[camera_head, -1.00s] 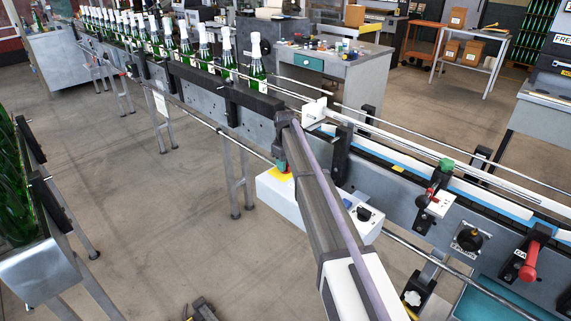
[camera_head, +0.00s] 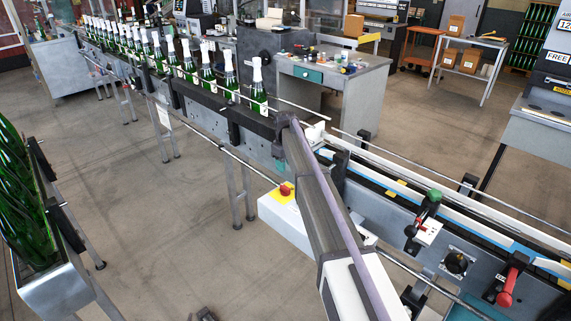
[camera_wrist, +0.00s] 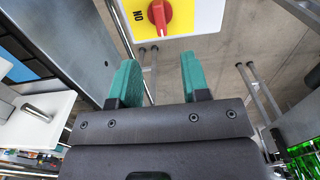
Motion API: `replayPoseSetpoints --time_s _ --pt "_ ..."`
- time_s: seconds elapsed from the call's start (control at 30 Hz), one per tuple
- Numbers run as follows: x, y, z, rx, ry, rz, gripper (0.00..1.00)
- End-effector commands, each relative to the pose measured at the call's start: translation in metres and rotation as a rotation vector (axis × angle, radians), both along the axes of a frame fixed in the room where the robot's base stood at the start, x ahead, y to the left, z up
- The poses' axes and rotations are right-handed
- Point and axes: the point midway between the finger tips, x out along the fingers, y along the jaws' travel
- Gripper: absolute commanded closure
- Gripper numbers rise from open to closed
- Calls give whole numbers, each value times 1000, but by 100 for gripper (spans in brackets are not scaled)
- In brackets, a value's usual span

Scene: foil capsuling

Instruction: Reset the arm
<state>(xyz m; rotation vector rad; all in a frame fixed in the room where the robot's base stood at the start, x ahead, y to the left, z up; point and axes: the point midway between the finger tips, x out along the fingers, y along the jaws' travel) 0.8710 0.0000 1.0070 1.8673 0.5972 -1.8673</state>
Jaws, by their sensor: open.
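My arm reaches from the bottom of the head view up to the conveyor, and its gripper end there is mostly hidden by the arm. In the wrist view, my gripper (camera_wrist: 160,78) has two green fingers set well apart, with nothing between them. A red rotary switch (camera_wrist: 159,14) on a yellow plate (camera_wrist: 196,18) marked ON lies beyond the fingertips, apart from them. In the head view the same red switch (camera_head: 286,189) sits on the white control box (camera_head: 290,217), left of my arm.
Green bottles with white tops (camera_head: 207,66) stand in a row on the conveyor at the left. Red-handled (camera_head: 508,287) and green-topped (camera_head: 431,205) fittings line the conveyor at the right.

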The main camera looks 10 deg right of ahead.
Motion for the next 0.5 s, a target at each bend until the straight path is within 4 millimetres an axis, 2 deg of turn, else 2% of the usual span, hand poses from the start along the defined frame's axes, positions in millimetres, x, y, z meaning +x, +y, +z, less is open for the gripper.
replayPoseSetpoints --time_s 0.23,0.3,0.33,0.37,0.47,0.5 --pt "0 0 -2 0 0 -7 57" --pt "-1 0 -2 0 0 -63 57" --pt "-11 0 -2 0 0 -114 57" --pt "-31 0 -2 0 0 -165 57" --pt "-115 0 -2 -1 1 -320 57" --pt "-156 0 -2 -1 1 -382 57"
